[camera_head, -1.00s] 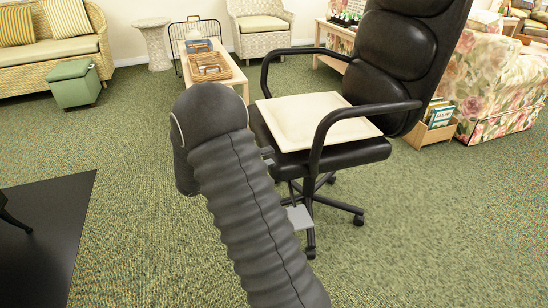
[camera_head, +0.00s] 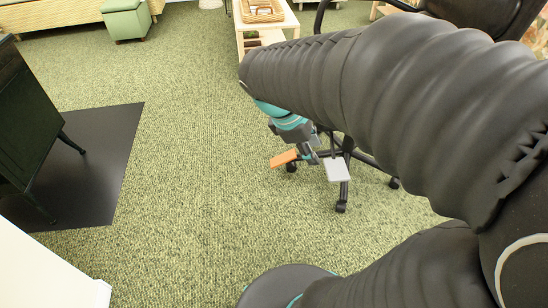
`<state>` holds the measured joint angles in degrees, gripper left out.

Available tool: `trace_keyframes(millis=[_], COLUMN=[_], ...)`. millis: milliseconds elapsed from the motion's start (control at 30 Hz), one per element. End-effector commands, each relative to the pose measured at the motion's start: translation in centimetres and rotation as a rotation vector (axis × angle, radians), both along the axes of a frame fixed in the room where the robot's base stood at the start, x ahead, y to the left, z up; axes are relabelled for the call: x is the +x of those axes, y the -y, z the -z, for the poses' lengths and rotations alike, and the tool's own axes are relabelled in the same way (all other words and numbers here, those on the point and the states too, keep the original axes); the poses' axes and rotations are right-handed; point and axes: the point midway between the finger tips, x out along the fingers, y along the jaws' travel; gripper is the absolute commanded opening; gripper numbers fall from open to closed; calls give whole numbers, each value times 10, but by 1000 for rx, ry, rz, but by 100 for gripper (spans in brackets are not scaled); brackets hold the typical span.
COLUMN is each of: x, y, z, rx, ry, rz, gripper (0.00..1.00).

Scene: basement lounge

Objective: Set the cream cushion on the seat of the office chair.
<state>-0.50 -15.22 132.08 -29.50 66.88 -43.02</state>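The black office chair (camera_head: 484,14) is at the upper right, mostly hidden behind my arm. Part of its backrest, an armrest and its wheeled base show. Its seat is hidden, and the cream cushion is not visible now; a second ago it lay flat on that seat, between the armrests. My gripper (camera_head: 310,165) hangs low in front of the chair's base, pointing down. Its orange and grey finger pads are spread apart with nothing seen between them.
A low table (camera_head: 285,22) with a wicker tray (camera_head: 262,10) stands at the top. A green footstool (camera_head: 127,20) is at the upper left. A dark stove-like object (camera_head: 28,115) stands on a black mat (camera_head: 105,165) at left. Green carpet between is clear.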

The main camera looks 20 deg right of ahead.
Motion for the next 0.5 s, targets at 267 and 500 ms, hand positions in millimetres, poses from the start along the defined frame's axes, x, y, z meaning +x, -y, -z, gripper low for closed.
trace_keyframes(millis=[267, 500], x=[-36, -51], y=[-59, -92], z=[-16, -28], rx=[356, 607], ry=[457, 651], rz=[482, 779], gripper=[37, 37])
